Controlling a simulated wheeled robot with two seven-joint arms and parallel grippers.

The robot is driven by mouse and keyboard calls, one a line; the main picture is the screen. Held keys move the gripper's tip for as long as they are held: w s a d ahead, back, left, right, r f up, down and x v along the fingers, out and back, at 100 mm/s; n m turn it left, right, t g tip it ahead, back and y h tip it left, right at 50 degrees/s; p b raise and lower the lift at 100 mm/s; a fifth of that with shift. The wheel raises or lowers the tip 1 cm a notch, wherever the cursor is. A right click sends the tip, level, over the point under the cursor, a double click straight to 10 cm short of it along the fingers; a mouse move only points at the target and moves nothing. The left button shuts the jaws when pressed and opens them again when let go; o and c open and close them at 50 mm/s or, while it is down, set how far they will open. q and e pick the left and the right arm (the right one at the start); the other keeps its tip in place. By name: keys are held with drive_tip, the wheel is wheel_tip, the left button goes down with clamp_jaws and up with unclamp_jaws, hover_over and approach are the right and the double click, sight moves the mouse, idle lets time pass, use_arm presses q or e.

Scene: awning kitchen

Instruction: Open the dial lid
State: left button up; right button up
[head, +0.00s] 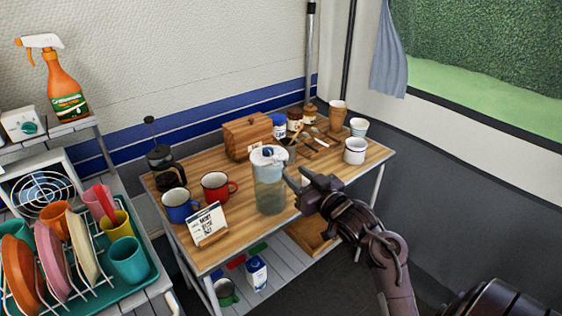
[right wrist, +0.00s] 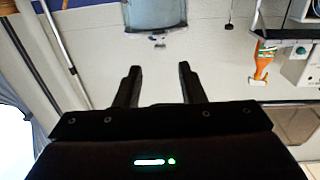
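A clear pitcher (head: 270,192) with a white lid (head: 268,156) stands upright on the wooden table. A small dark blue dial-like piece sits on top of the lid. My right gripper (head: 297,176) is just right of the pitcher, at about the height of its upper body. In the right wrist view its two fingers (right wrist: 160,85) are apart with nothing between them. That view is upside down and shows part of the pitcher (right wrist: 158,14) at the top edge, beyond the fingertips. My left gripper is not in view.
A dish rack and orange spray bottle (head: 66,92) stand left.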

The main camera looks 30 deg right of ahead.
sight(277, 158)
drive_tip(key=w+p, duration=0.1)
drive_tip(key=w, duration=0.6)
drive_tip(key=shift+w+r, duration=0.15)
drive_tip(key=shift+w, duration=0.15)
drive_tip(key=shift+c, duration=0.3)
clamp_jaws()
